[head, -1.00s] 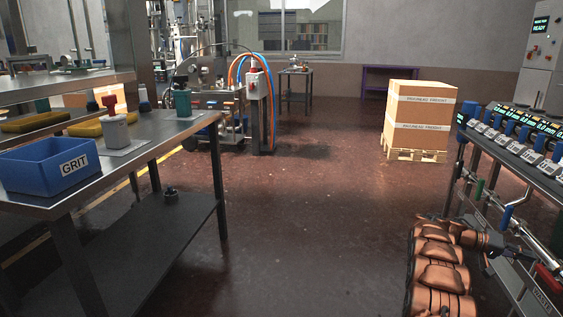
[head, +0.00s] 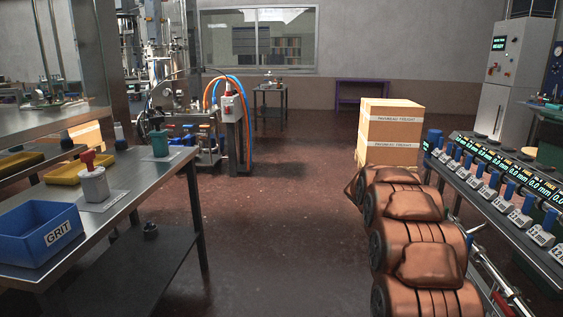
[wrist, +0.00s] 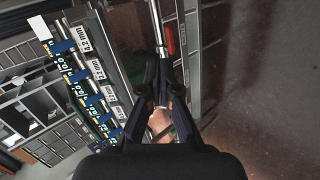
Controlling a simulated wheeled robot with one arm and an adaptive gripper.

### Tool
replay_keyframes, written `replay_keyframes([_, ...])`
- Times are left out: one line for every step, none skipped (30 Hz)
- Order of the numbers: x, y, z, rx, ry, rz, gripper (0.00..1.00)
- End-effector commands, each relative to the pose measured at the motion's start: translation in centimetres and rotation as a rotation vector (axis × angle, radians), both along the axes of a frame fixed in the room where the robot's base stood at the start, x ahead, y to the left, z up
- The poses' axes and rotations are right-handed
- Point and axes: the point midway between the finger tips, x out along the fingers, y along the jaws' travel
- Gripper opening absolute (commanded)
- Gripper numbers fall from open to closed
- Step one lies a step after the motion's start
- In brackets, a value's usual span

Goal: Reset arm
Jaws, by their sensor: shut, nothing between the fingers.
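My gripper (wrist: 161,78) shows in the wrist view as two black fingers close together, with nothing held between them. It is beside a rack with a row of digital gauges (wrist: 82,75) on the left. A metal rail (wrist: 158,22) shows just beyond the fingertips; I cannot tell the gap. In the head view my copper-coloured arm (head: 415,235) rises at the lower right in stacked segments. My gripper is not visible in the head view.
The gauge rack (head: 500,185) stands close to the right of my arm. Cartons (head: 390,125) stand behind my arm. A steel bench (head: 140,180) with a blue GRIT bin (head: 35,232) is at left. The middle floor (head: 275,235) is clear.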

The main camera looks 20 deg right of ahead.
Motion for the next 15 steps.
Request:
replay_keyframes([-0.5, 1.5, 2.1, 0.028, -0.004, 0.016, 0.00])
replay_keyframes([-0.7, 2.4, 2.7, 0.048, -0.005, 0.024, 0.00])
replay_keyframes([-1.1, 3.5, 3.4, 0.074, -0.005, 0.037, 0.00])
replay_keyframes([-1.4, 4.4, 4.0, 0.093, -0.006, 0.047, 0.00])
replay_keyframes([-1.7, 5.3, 4.5, 0.113, -0.007, 0.055, 0.00])
replay_keyframes([-2.2, 6.5, 5.2, 0.138, -0.006, 0.068, 0.00])
replay_keyframes([-2.5, 7.3, 5.7, 0.157, -0.007, 0.077, 0.00])
replay_keyframes([-2.8, 8.2, 6.3, 0.176, -0.010, 0.087, 0.00])
replay_keyframes([-3.4, 9.4, 7.1, 0.200, -0.011, 0.099, 0.00])
replay_keyframes([-3.8, 10.3, 7.5, 0.220, -0.008, 0.108, 0.00])
replay_keyframes([-4.2, 11.2, 8.0, 0.239, -0.008, 0.117, 0.00])
replay_keyframes([-4.8, 12.3, 8.8, 0.262, -0.012, 0.130, 0.00])
replay_keyframes([-5.2, 13.2, 9.3, 0.281, -0.014, 0.140, 0.00])
replay_keyframes([-5.7, 14.0, 9.7, 0.300, -0.011, 0.148, 0.00])
replay_keyframes([-6.4, 15.2, 10.3, 0.325, -0.011, 0.160, 0.00])
